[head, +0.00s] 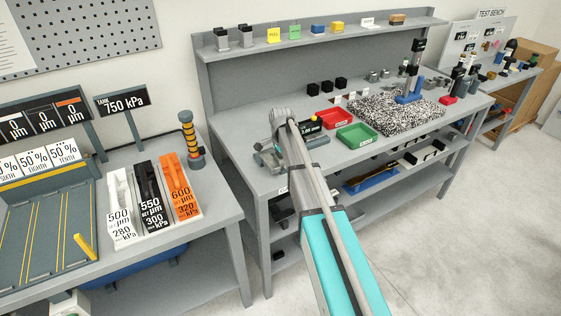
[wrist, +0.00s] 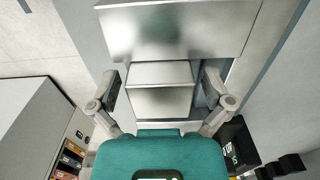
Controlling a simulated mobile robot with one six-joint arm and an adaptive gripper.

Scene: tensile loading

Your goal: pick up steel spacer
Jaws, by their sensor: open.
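In the wrist view, a bright steel block (wrist: 160,100), which fits the steel spacer, sits between the two fingers of my gripper (wrist: 160,82). The fingers are open, one on each side, with a visible gap on the left; contact on the right is hard to judge. A larger, wider steel block (wrist: 178,30) lies just beyond it. In the head view, a grey metal fixture (head: 266,158) stands at the left end of the middle bench, at the end of my arm. My arm hides much of this spot, and the spacer cannot be made out there.
A red tray (head: 333,118) and a green tray (head: 357,136) lie farther right, beside a speckled mat (head: 385,108). The left table holds white, black and orange label stands (head: 180,188).

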